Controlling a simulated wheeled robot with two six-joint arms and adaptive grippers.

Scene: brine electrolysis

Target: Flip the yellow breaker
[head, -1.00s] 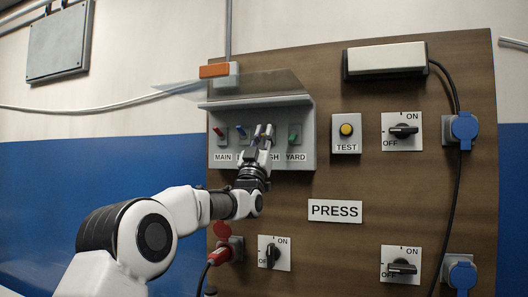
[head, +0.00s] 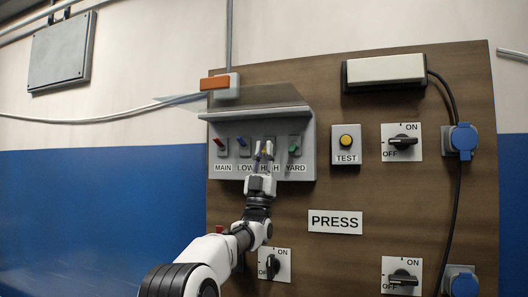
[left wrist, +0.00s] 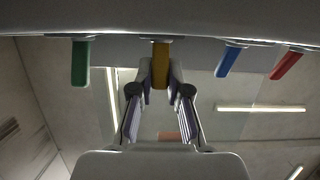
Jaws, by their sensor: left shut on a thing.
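The yellow breaker lever (left wrist: 160,65) shows in the left wrist view between the fingertips of my left gripper (left wrist: 163,88). In the head view my left gripper (head: 264,150) reaches up from below to the breaker labelled HIGH, and its fingers hide most of that lever. The gripper is shut on the yellow lever. The red (head: 219,143), blue (head: 242,142) and green (head: 294,145) levers stand in the same row on the grey breaker box (head: 306,128), apart from the fingers. Whether the yellow lever is up or down I cannot tell. My right gripper is not in view.
A clear flap (head: 265,97) is raised above the breakers, over the box's top ledge. A TEST button (head: 346,142), rotary switches (head: 402,142) and blue sockets (head: 463,140) are to the right. A PRESS sign (head: 335,222) is below.

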